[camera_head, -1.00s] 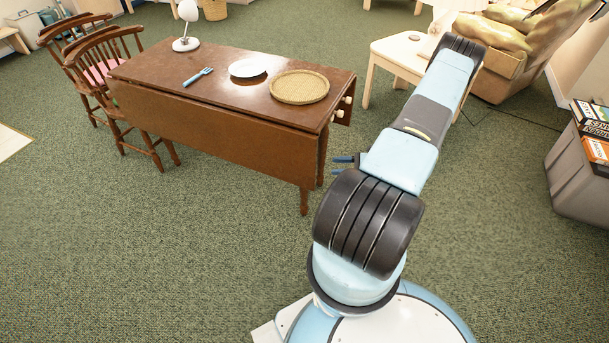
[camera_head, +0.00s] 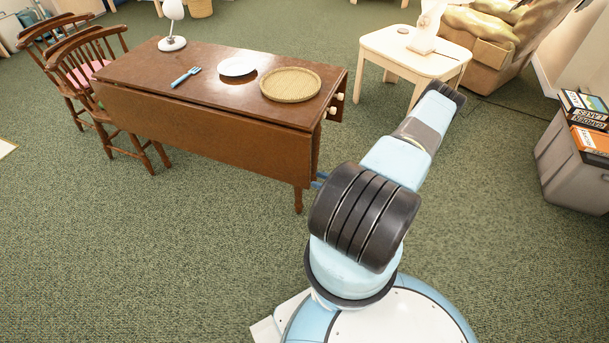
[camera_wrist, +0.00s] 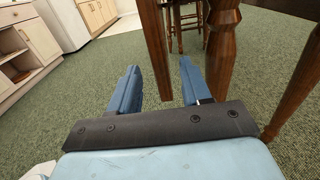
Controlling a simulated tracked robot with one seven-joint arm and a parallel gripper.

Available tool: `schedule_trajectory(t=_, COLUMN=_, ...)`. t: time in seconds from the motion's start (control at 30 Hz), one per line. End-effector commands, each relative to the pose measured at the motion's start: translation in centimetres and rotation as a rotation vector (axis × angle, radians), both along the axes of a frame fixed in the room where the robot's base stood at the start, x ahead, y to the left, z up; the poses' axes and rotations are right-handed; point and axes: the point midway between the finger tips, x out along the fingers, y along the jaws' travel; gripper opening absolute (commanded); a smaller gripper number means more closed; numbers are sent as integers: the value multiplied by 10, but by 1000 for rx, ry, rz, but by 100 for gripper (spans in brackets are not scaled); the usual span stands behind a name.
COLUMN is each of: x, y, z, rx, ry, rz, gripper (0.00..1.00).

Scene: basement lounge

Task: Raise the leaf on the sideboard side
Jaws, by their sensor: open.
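The brown drop-leaf table (camera_head: 215,78) stands at upper left in the head view. Its near leaf (camera_head: 200,130) hangs straight down along the long side. My gripper (camera_head: 319,180) is low at the table's right end, mostly hidden behind my arm. In the wrist view, my gripper (camera_wrist: 160,66) is open, its two blue fingers pointing toward the underside of the table. A vertical brown panel, seemingly the leaf edge-on (camera_wrist: 154,40), shows beyond and between the fingertips. A turned table leg (camera_wrist: 221,45) is just right of the right finger. Contact cannot be told.
Chairs (camera_head: 95,75) stand at the far left end. A pale side table (camera_head: 410,52) is behind my arm. Near carpet is clear.

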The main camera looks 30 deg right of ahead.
Motion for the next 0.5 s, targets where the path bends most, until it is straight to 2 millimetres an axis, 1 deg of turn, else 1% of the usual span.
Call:
schedule_trajectory(t=0.1, x=17, y=15, z=0, rx=0, ry=0, rz=4, gripper=48)
schedule_trajectory(t=0.3, x=42, y=34, z=0, rx=0, ry=0, rz=4, gripper=48)
schedule_trajectory(t=0.5, x=57, y=46, z=0, rx=-1, ry=1, rz=3, gripper=48)
